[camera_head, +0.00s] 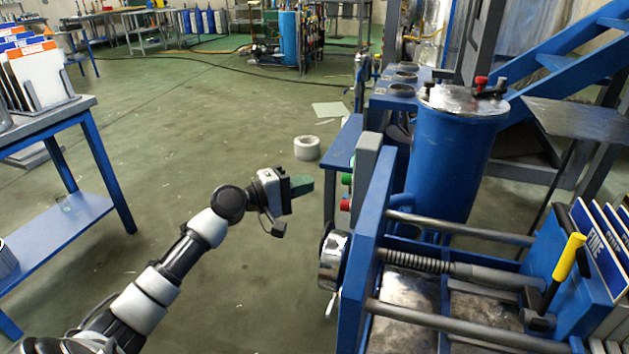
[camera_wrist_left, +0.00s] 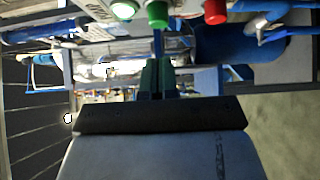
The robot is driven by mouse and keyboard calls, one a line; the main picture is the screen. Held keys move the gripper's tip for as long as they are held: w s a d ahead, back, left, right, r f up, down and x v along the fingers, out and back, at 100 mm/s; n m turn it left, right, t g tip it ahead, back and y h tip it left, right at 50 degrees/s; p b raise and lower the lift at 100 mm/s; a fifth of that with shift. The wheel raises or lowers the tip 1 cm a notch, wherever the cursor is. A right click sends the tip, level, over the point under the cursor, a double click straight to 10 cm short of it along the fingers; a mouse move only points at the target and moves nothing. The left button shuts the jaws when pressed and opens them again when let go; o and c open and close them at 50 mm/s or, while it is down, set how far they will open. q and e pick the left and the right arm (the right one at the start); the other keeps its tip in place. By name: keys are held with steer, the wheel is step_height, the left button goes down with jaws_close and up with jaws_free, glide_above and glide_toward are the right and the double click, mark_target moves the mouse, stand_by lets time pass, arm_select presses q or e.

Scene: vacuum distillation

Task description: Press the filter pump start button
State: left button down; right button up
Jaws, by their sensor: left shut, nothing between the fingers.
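A grey control box (camera_head: 368,165) with buttons on its left face stands on the blue filter press frame. A green button (camera_head: 347,179) and a red button (camera_head: 345,205) show on it. In the left wrist view, a pale lit button with a green rim (camera_wrist_left: 123,10), a green button (camera_wrist_left: 157,13) and a red button (camera_wrist_left: 214,11) line the top edge. My left gripper (camera_head: 302,185) is shut and empty, its green fingers pointing at the box with a gap left between. The fingertips also show in the wrist view (camera_wrist_left: 157,66), apart from the green button. My right gripper is out of view.
A handwheel (camera_head: 333,262) juts out below the buttons. A blue tank (camera_head: 455,165) with a metal lid stands behind the press. A blue table (camera_head: 65,115) stands at the left. The floor between is open, with a white roll (camera_head: 307,148) on it.

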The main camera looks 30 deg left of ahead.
arm_select(q)
steer(key=v, duration=0.6)
steer(key=shift+s+a, duration=0.2)
steer(key=shift+a, duration=0.15)
